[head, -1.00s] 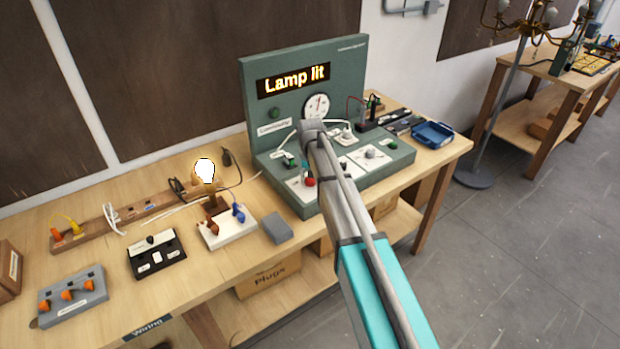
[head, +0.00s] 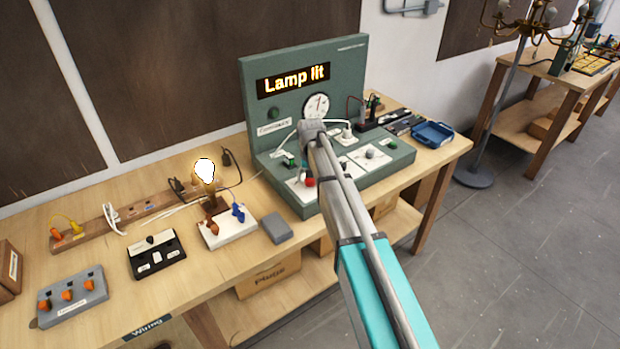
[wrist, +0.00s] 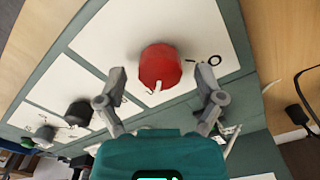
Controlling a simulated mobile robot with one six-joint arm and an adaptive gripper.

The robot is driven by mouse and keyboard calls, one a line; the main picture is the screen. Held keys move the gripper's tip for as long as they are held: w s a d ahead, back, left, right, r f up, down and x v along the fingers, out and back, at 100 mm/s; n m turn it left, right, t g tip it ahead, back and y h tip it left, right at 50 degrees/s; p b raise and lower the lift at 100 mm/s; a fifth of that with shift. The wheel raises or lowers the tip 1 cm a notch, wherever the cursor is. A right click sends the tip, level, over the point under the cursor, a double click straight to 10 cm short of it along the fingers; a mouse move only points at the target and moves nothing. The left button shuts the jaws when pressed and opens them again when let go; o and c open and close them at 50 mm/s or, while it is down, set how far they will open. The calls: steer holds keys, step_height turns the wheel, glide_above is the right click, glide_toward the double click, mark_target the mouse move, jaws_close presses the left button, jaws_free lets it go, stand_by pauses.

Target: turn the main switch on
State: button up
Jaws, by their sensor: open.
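A red knob (head: 309,181) sits on a white plate at the front left of the green test panel (head: 304,210); I take it as the main switch, though no label on it is readable. In the wrist view the red knob (wrist: 160,63) has a white pointer aimed toward my gripper's palm. My gripper (wrist: 160,78) is open, one finger on each side of the knob, with gaps between. In the head view my arm hides most of the gripper. The panel display (head: 293,79) reads "Lamp lit" and the bulb (head: 204,170) glows.
A green knob (head: 290,161), a grey knob (head: 371,153) and a white plug (head: 347,131) share the panel with my arm. A blue tray (head: 433,134) lies to the right. A grey block (head: 277,228) and a white lamp base (head: 226,233) stand to the left.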

steer(key=shift+n, duration=0.4)
